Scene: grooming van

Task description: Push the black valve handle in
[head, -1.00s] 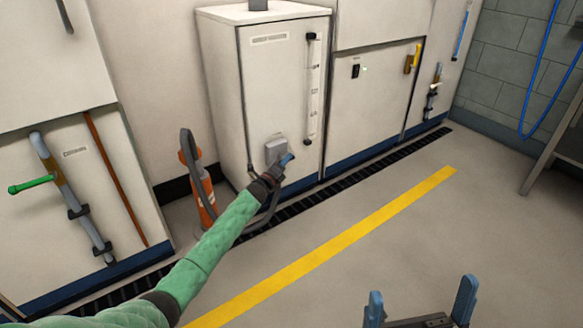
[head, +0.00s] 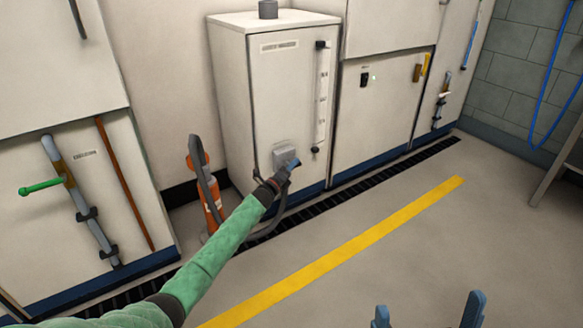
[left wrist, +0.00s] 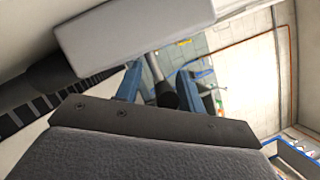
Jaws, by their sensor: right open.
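A dark cylinder (left wrist: 167,95) on a pale metal rod, which looks like the black valve handle, shows between the blue fingers of my left gripper (left wrist: 156,78) in the left wrist view. The fingers are spread either side of it; I cannot tell whether either touches it. In the head view my left gripper (head: 293,163) is at the grey box (head: 284,152) low on the white cabinet's front, and the handle is hidden there. My right gripper (head: 428,308) is open and empty at the bottom edge, away from the cabinet.
The white cabinet (head: 270,90) stands against the wall. An orange object with a dark hose (head: 211,185) stands left of it, close to my left forearm. A green lever (head: 38,187) juts from the left panel. The floor around the yellow stripe (head: 350,245) is clear.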

